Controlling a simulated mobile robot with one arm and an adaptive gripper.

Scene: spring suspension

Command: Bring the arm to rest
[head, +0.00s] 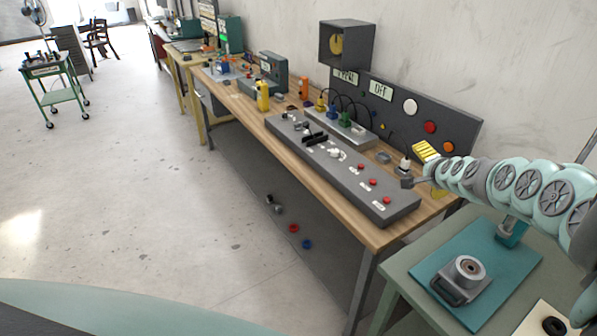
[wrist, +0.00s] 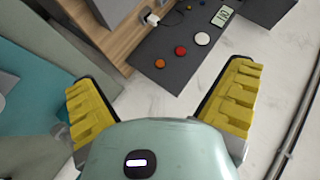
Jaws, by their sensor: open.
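My gripper (wrist: 163,100) shows large in the wrist view, with its two yellow ridged fingers spread wide and nothing between them. In the head view, my arm reaches in from the right edge and my gripper (head: 428,168) is near the right end of the long wooden workbench (head: 375,238). It is in front of the grey back panel (head: 458,127) with round buttons. Its yellow finger pads show there, partly hidden by the arm. I cannot tell the exact gap between my gripper and the panel or bench.
A long grey control box (head: 400,206) with red buttons lies on the bench. A green table (head: 400,262) at the lower right holds a teal plate (head: 430,275) with a metal fixture (head: 465,271). Open floor (head: 120,200) spreads at the left, with a green cart (head: 50,95) farther back.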

